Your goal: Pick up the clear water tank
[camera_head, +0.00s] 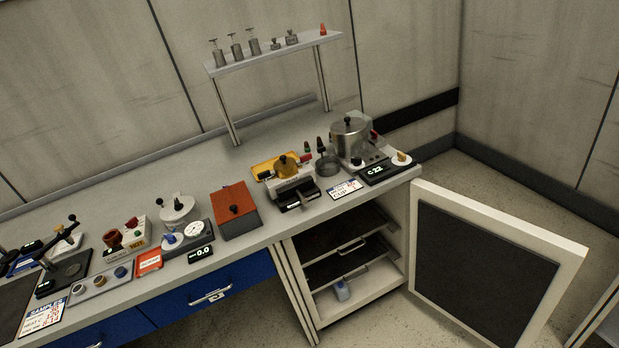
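A small pale, bluish container (342,290) stands on the bottom of the open cabinet (307,305), below the right end of the counter. It may be the clear water tank, but it is too small to tell for sure. Nothing else in view clearly looks like a clear tank. My gripper is not in view.
The cabinet door (494,265) is swung wide open to the right. Dark shelves or trays with handles (345,262) sit above the container. Lab devices crowd the counter (315,216), including a metal pot (350,140) and a red-lidded box (235,204). Floor shows at right (500,180).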

